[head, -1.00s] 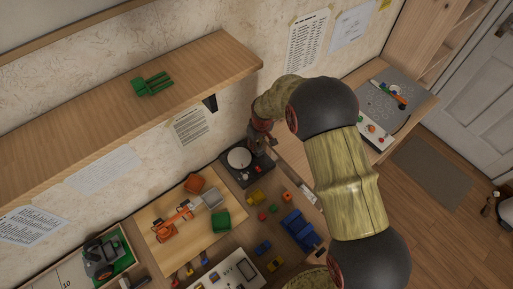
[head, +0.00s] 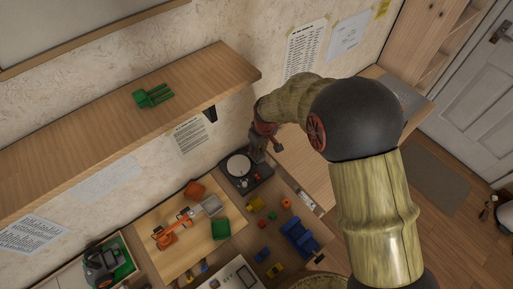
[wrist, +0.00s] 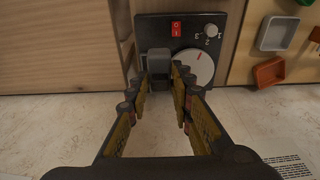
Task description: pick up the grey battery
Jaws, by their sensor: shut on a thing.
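The grey battery (wrist: 159,60) shows in the wrist view as a small grey block at my fingertips, in front of the black panel. My gripper (wrist: 166,72) is shut on it; its lower part is partly hidden by the fingers. In the head view my gripper (head: 259,152) is beside the black device with a round dial, near the wall, and the battery cannot be made out there. I cannot tell whether the battery still touches the surface below.
The black panel (wrist: 181,32) has a red switch (wrist: 177,29), a small knob and a large pale dial (wrist: 195,66). Grey (wrist: 276,34) and orange bins lie to the right. In the head view a wooden shelf (head: 90,130) overhangs at left, and a blue toy truck (head: 300,238) stands nearby.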

